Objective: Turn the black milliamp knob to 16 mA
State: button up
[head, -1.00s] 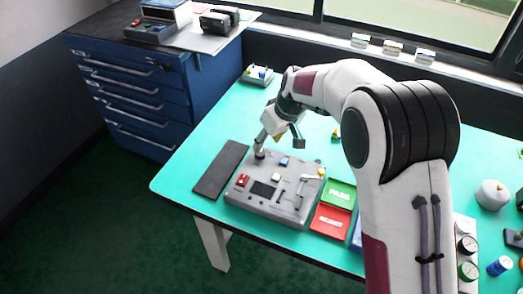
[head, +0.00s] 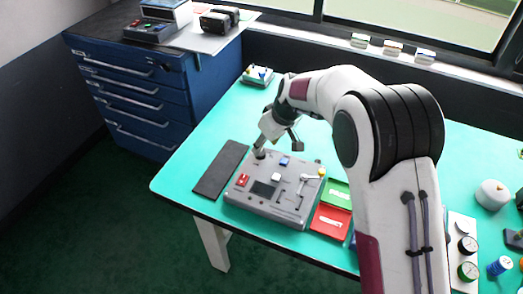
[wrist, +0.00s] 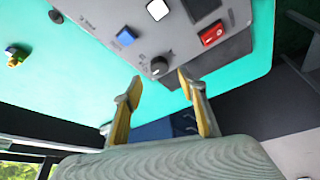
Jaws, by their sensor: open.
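The black milliamp knob (wrist: 159,66) shows in the wrist view on the grey control box, with a light mark on its face. In the head view my gripper covers much of it. The grey control box (head: 262,204) stands on the bench and also shows in the wrist view (wrist: 185,48). My gripper (wrist: 160,80) is open and empty. In the wrist view its two yellow-edged fingertips lie to either side of and just below the knob. I cannot tell whether they touch it. In the head view my gripper (head: 278,147) is over the box's back left corner.
The box also carries a red switch (head: 243,180), a blue button (head: 284,161), a white button (head: 276,177) and a dark display (head: 264,189). A dark mat (head: 220,170) lies left. Green (head: 336,192) and red (head: 331,222) trays lie right. Bench space behind is mostly clear.

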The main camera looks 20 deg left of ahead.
aim_at(261, 154)
jog(key=shift+x, duration=2.75)
jog(key=c, duration=1.1)
